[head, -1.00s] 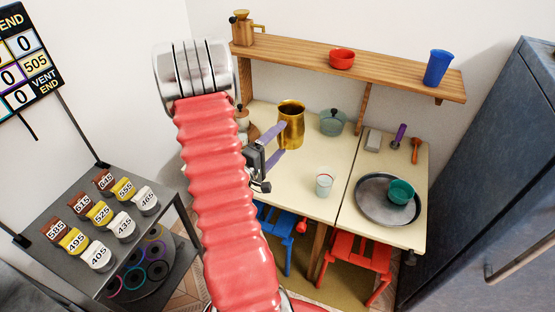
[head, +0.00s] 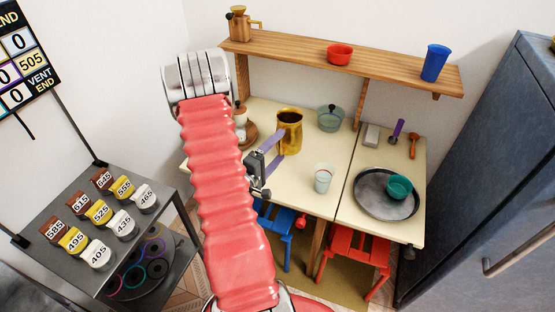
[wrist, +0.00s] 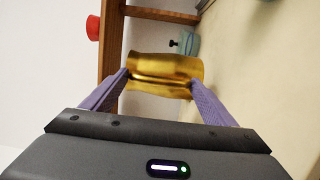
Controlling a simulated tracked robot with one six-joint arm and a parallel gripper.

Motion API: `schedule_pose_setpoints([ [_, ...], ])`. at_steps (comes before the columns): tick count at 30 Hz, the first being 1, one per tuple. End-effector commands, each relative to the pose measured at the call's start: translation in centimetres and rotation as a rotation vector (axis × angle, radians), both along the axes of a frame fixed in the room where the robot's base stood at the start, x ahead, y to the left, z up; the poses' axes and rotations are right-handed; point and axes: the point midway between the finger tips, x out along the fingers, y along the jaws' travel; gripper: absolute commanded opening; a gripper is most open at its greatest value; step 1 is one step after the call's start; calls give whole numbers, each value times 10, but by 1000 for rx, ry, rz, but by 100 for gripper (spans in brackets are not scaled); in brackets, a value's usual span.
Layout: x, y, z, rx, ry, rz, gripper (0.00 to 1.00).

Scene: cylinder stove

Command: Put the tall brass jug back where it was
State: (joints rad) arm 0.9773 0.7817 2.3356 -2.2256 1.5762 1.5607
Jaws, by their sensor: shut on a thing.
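The tall brass jug (head: 290,121) is upright over the left back part of the cream tabletop (head: 257,107). My gripper (head: 278,142) is shut on it, with a purple finger on each side. In the wrist view the jug (wrist: 165,70) sits between the two fingertips (wrist: 160,80), and its base end is near the tabletop. I cannot tell whether the base touches the table. Part of the jug is hidden behind a finger in the head view.
A teal lidded pot (head: 331,118) stands right of the jug and a glass cup (head: 323,179) in front. A white-and-wood item (head: 240,120) stands to the left. The wooden shelf (head: 300,51) overhangs behind, with a red bowl (head: 340,54) on it. A pan (head: 372,202) is at right.

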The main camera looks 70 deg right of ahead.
Motion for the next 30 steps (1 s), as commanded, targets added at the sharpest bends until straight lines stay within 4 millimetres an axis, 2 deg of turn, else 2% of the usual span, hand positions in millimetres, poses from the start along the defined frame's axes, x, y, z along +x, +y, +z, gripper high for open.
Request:
schedule_pose_setpoints([
  [4, 1, -1, -7, -5, -2, 1, 44],
  [17, 1, 0, -11, -3, 0, 2, 44],
  [30, 2, 0, -48, -3, 0, 2, 44],
])
